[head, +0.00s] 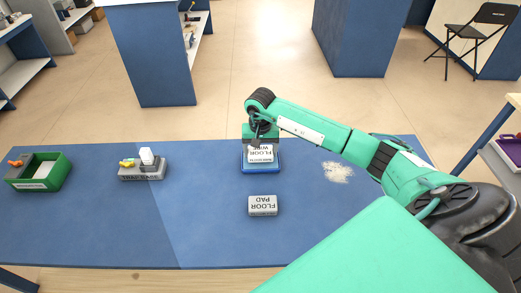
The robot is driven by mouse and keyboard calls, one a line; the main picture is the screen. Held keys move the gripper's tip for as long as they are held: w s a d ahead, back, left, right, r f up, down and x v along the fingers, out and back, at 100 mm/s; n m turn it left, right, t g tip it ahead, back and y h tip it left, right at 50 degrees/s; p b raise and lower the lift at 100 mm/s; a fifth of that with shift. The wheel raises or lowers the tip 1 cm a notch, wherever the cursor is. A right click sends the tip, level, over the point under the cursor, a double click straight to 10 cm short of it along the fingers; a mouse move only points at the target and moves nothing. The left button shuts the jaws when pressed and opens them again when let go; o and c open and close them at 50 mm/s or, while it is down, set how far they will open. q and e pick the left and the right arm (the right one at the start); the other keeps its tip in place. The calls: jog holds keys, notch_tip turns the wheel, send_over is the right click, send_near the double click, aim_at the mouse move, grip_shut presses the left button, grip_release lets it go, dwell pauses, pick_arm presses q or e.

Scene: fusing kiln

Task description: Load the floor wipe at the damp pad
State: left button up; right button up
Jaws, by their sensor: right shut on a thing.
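The floor wipe (260,156) is a white block with an upside-down label. My right gripper (261,143) is shut on its far side, pointing down. The wipe is over a small blue-edged pad or tray (262,170), which I take to be the damp pad; its label is mostly covered. I cannot tell whether the wipe touches it or hangs just above it. A grey block labelled floor pad (262,206) lies nearer on the blue table, apart from them. My left gripper is not in view.
A pale powdery patch (337,172) lies on the table (215,225) to the right. A grey holder (143,173) with small items and a green bin (38,173) with an orange item stand at left. The front-left table is clear.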

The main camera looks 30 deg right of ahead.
aim_at(260, 150)
jog(key=shift+f+b, duration=0.4)
jog(key=shift+f, duration=0.1)
dwell(1.8)
jog(key=shift+r+p, duration=1.4)
jog(key=shift+r, duration=2.1)
